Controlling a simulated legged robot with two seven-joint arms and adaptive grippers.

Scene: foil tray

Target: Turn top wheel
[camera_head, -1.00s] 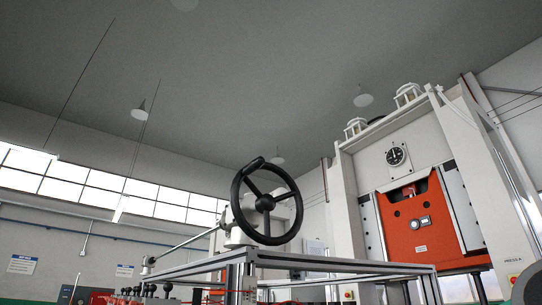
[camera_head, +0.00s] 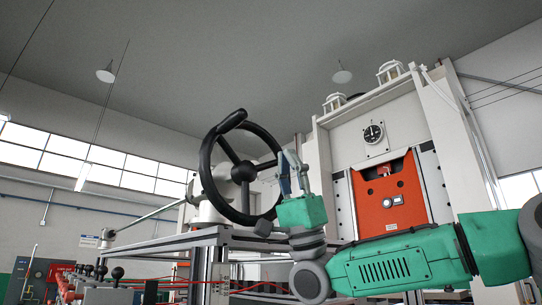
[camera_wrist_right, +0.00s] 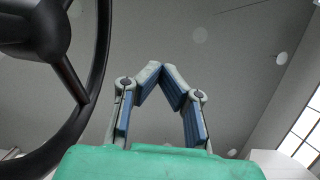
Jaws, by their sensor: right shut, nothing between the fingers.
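The top wheel (camera_head: 206,170) is a black three-spoke handwheel with a hub (camera_head: 243,172) and a stubby handle (camera_head: 232,121) at its top. It stands upright on a pale housing above a metal frame. My right gripper (camera_head: 291,154) points up beside the right edge of the rim, its fingertips together and empty. In the right wrist view the fingertips (camera_wrist_right: 160,68) meet in a peak, with the wheel (camera_wrist_right: 95,90) to their left. I cannot tell whether the gripper touches the rim. My left gripper is out of view.
The metal frame (camera_head: 190,240) lies below the wheel. Several black-knobbed levers (camera_head: 117,273) are at the lower left. The space above the wheel is clear.

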